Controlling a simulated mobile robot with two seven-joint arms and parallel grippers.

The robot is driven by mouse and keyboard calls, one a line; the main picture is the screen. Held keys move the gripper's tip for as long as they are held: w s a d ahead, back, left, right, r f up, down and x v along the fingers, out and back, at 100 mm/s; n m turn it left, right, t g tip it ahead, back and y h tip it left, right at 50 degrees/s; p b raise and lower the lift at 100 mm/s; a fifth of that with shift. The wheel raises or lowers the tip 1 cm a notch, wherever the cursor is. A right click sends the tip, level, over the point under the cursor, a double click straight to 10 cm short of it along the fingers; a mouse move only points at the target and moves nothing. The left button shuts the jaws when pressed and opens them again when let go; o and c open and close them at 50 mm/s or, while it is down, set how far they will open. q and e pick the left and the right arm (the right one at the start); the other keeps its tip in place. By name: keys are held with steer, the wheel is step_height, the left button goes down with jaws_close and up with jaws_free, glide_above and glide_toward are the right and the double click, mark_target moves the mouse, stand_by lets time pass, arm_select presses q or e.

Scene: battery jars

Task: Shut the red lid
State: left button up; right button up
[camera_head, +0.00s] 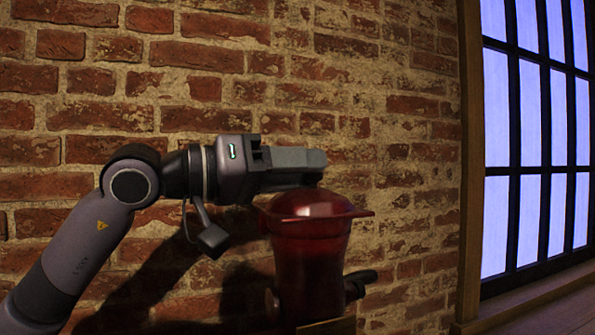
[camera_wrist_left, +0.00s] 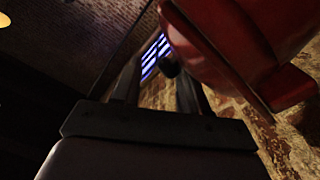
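The red jar (camera_head: 310,265) is translucent and stands upright low in the middle of the head view. Its red domed lid (camera_head: 308,205) lies across the top of the jar, with a flat rim that sticks out to both sides. I cannot tell whether the lid is fully seated. My left gripper (camera_head: 318,165) reaches in from the left, level, just above the dome; whether it touches is unclear. In the left wrist view the gripper's fingers (camera_wrist_left: 158,88) stand apart with nothing visible between them, and red surfaces of the jar and lid (camera_wrist_left: 215,55) fill the upper right. My right gripper does not show.
A brick wall (camera_head: 390,150) stands close behind the jar. A barred window (camera_head: 540,130) with a wooden frame is at the right. A dark object (camera_head: 362,280) sits beside the jar's lower right; I cannot tell what it is. A wooden edge (camera_head: 330,327) shows beneath the jar.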

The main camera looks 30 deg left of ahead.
arm_select(q)
steer(key=shift+w+f, duration=0.1)
steer(key=shift+f, duration=0.65)
steer(key=shift+s+a+f+b, duration=0.1)
steer(key=shift+s+a+b, duration=0.1)
steer(key=shift+s+b, duration=0.15)
steer(key=r+b+v, duration=0.1)
steer(key=v, duration=0.5)
steer(key=shift+s+a+r, duration=0.2)
steer(key=shift+a+r, duration=0.05)
steer(key=shift+r, duration=0.05)
steer(key=shift+d, duration=0.1)
